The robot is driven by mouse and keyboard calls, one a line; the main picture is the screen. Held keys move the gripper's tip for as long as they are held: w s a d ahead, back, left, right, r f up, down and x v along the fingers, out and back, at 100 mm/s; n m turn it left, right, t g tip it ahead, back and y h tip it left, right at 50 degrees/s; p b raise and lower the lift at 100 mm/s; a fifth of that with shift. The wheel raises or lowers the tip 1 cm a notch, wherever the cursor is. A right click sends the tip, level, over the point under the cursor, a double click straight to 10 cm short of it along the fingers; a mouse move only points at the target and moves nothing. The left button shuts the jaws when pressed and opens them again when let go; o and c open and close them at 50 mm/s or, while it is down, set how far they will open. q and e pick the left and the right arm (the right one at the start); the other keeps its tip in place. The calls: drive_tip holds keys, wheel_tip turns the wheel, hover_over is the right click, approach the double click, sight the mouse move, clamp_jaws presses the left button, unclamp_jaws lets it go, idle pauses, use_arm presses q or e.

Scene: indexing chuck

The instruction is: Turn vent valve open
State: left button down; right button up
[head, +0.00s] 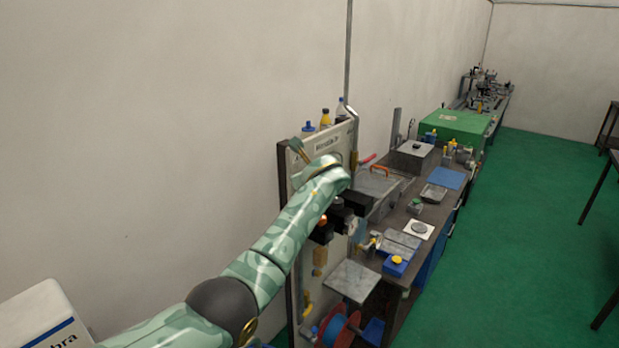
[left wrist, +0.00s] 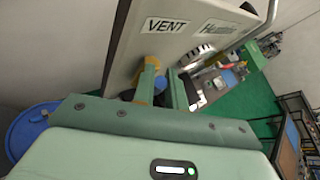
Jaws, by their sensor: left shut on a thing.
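The white VENT label (left wrist: 164,25) is on the grey panel in the left wrist view. Just below it, my left gripper (left wrist: 161,88) has its two green fingers closed around a small part with yellow and blue colouring, taken as the vent valve handle (left wrist: 160,84). The fingers hide most of the handle, so its angle cannot be told. In the head view my left arm reaches to the upper part of the panel (head: 344,138), and its hand covers the valve there. My right gripper is not in view.
A second label (left wrist: 219,28) sits right of VENT. A blue drum (left wrist: 30,128) stands at left in the wrist view. In the head view, a cluttered bench with a green box (head: 453,124) and a blue mat (head: 447,178) extends behind the panel.

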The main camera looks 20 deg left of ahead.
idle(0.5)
use_arm(q)
drive_tip(key=c, duration=1.4)
unclamp_jaws()
drive_tip(key=shift+w, duration=0.15)
drive_tip(key=shift+c, duration=0.2)
drive_tip(key=b+v, duration=0.4)
drive_tip(key=v, duration=1.2)
drive_tip(key=shift+d+r, duration=0.1)
